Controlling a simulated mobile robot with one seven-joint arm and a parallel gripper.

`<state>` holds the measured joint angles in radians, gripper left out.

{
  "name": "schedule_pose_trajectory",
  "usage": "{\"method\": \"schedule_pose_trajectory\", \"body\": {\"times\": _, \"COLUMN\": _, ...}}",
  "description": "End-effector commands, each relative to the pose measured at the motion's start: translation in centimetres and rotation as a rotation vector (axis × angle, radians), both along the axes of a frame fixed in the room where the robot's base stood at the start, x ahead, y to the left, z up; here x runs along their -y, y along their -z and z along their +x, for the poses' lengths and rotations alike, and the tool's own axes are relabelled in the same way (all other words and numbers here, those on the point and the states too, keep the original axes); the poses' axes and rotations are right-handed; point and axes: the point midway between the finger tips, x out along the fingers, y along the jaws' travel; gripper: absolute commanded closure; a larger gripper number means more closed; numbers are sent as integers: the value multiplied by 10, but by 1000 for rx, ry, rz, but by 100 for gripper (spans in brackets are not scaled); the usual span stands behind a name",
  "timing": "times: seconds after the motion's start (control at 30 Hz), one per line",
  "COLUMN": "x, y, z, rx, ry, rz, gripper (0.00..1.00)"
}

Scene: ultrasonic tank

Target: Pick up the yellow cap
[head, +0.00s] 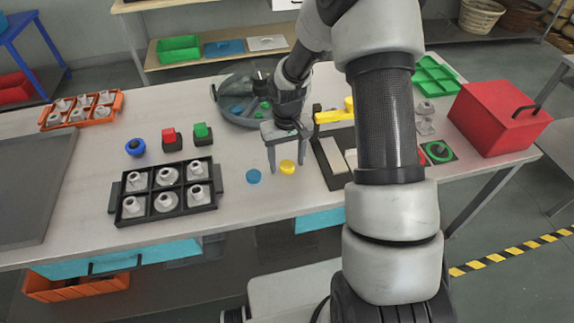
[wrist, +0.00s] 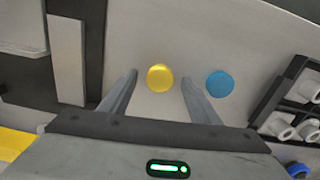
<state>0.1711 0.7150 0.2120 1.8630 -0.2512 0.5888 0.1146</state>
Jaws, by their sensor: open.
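The yellow cap (head: 288,167) is a small round disc lying on the pale table, near its front edge. In the wrist view the yellow cap (wrist: 160,78) shows between and just beyond the tips of my gripper (wrist: 158,82). In the head view my gripper (head: 288,170) points down over the table with its fingers apart and empty. The cap appears between or just behind the fingertips there; the exact height of the tips above the table is hard to tell.
A blue cap (head: 253,177) lies close to the left of the yellow one. A black tray (head: 190,214) of grey-white parts stands further left. A black-based device (head: 325,168) with a yellow top is close on the right. A red box (head: 497,112) stands far right.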

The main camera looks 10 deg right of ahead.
Motion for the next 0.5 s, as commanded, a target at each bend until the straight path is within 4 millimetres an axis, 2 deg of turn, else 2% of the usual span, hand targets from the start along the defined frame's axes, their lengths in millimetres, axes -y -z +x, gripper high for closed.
{"method": "schedule_pose_trajectory", "body": {"times": 0.03, "x": 0, "y": 0, "z": 0, "rx": 0, "ry": 0, "rz": 0, "gripper": 49}}
{"method": "schedule_pose_trajectory", "body": {"times": 0.27, "x": 0, "y": 0, "z": 0, "rx": 0, "ry": 0, "rz": 0, "gripper": 87}}
{"method": "schedule_pose_trajectory", "body": {"times": 0.5, "x": 0, "y": -1, "z": 0, "rx": 0, "ry": 1, "rz": 0, "gripper": 88}}
